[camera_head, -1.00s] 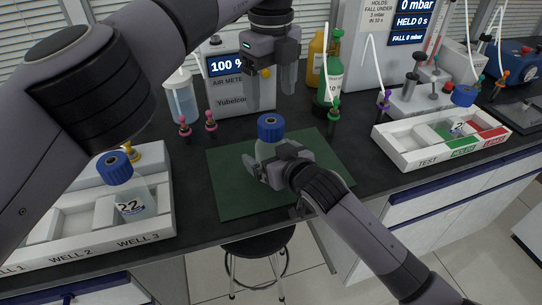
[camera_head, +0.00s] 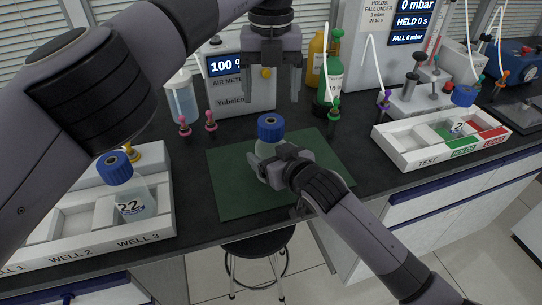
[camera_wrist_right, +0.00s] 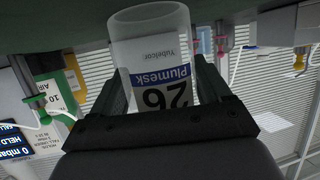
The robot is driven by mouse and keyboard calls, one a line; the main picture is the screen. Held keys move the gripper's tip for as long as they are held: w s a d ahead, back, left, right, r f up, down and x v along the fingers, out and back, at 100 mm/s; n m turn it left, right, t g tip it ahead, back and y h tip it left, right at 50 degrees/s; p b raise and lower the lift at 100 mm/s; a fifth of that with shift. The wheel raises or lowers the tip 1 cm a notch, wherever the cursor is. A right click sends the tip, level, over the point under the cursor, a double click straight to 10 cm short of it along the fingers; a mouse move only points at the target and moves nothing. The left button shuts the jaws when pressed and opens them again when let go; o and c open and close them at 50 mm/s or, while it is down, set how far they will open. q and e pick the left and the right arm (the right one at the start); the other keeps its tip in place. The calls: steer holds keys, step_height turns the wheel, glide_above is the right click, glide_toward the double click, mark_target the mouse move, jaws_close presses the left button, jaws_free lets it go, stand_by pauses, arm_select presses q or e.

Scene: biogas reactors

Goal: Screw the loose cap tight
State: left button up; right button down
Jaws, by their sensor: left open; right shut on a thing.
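A bottle (camera_head: 264,149) with a blue cap (camera_head: 271,128) stands upright on the green mat (camera_head: 231,196). My right gripper (camera_head: 272,168) is shut on this bottle from the front. In the right wrist view the clear bottle (camera_wrist_right: 152,42), labelled 26, is upside down in the picture between the fingers of my right gripper (camera_wrist_right: 165,95); its cap is out of that view. My left gripper (camera_head: 270,95) points down, open and empty, above and behind the capped bottle. I cannot tell whether the cap is loose.
A white rack (camera_head: 160,226) with well labels holds a blue-capped bottle (camera_head: 127,186) marked 22 at left. A white tray (camera_head: 400,158) with TEST, HOLDS and LEAKS sections is at right. An air meter (camera_head: 229,98) and gas bottles stand behind. The mat's right side is clear.

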mark_target(271, 123)
arm_select(q)
steer(key=shift+m, duration=0.7)
steer(key=shift+f, duration=0.1)
steer(key=shift+f, duration=3.95)
arm_select(e)
steer(key=shift+f, duration=0.1)
